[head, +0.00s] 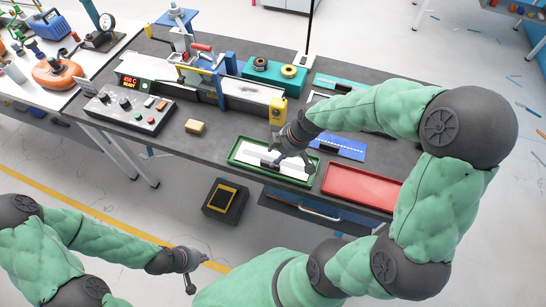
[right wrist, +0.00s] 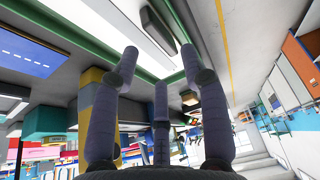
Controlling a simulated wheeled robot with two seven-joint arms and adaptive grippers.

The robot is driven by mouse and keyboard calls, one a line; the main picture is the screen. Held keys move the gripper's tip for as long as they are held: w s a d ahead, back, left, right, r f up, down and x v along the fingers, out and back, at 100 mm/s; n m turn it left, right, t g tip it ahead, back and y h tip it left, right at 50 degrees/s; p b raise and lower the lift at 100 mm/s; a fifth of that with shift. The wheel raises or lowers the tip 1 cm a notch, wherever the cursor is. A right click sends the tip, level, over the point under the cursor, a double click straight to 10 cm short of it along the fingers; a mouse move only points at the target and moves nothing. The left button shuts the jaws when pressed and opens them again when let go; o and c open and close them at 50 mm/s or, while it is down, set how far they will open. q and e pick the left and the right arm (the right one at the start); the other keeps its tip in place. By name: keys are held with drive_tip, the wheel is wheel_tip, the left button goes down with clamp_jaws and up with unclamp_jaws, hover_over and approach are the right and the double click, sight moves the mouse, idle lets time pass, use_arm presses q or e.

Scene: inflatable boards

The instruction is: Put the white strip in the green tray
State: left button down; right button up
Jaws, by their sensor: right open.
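The white strip (head: 250,151) lies in the green tray (head: 235,149) at the front edge of the dark bench, with a black block (head: 268,163) on it. In the right wrist view the strip (right wrist: 122,14) and the block (right wrist: 158,28) show beyond the fingertips, beside the tray's green rim (right wrist: 70,51). My right gripper (head: 291,165) is over the tray. Its fingers (right wrist: 158,62) are spread with nothing between them. Whether a fingertip touches the strip is unclear. My left gripper (head: 188,277) hangs low in front of the bench; its jaw opening is too small to judge.
A red tray (head: 360,187) stands right of the green tray. Behind are a blue strip (head: 345,150) with a black block, a teal box (head: 272,78) and a welding machine. A control box (head: 128,109) and a tan block (head: 195,127) are on the left. A black bin (head: 225,201) stands below.

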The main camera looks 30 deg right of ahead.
use_arm(q)
drive_tip(key=shift+r+p, duration=0.7)
drive_tip(key=shift+r, duration=0.2)
use_arm(e)
drive_tip(key=v, duration=0.6)
drive_tip(key=shift+r, duration=0.4)
use_arm(q)
drive_tip(key=shift+s, duration=0.1)
use_arm(e)
drive_tip(key=shift+s+d, duration=0.1)
drive_tip(key=shift+s, duration=0.1)
